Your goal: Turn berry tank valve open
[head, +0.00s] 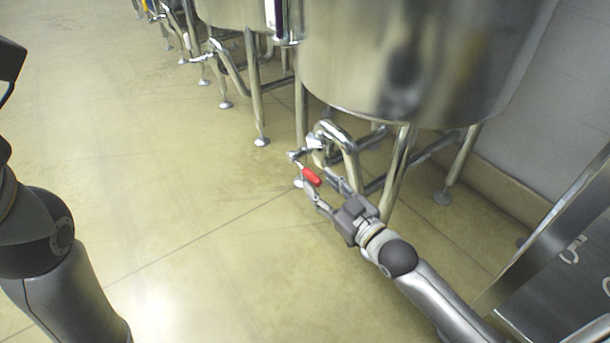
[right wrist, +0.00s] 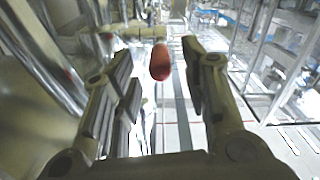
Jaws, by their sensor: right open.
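The valve handle (head: 312,177) has a red grip and sits on the pipework below the large steel tank (head: 410,60). In the right wrist view the red grip (right wrist: 160,62) shows end-on between the finger pads. My right gripper (head: 324,190) is open, with its fingers on either side of the red grip. I cannot tell whether either finger touches it. The valve body (head: 314,143) is at the pipe end just beyond the handle. My left arm shows at the left edge of the head view, but its gripper is out of view.
Steel tank legs (head: 397,165) and a bent pipe (head: 347,150) stand close behind my right gripper. More tanks with similar pipes (head: 225,60) line the back. A metal frame (head: 560,220) stands at the right. The floor (head: 170,150) at the left is clear.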

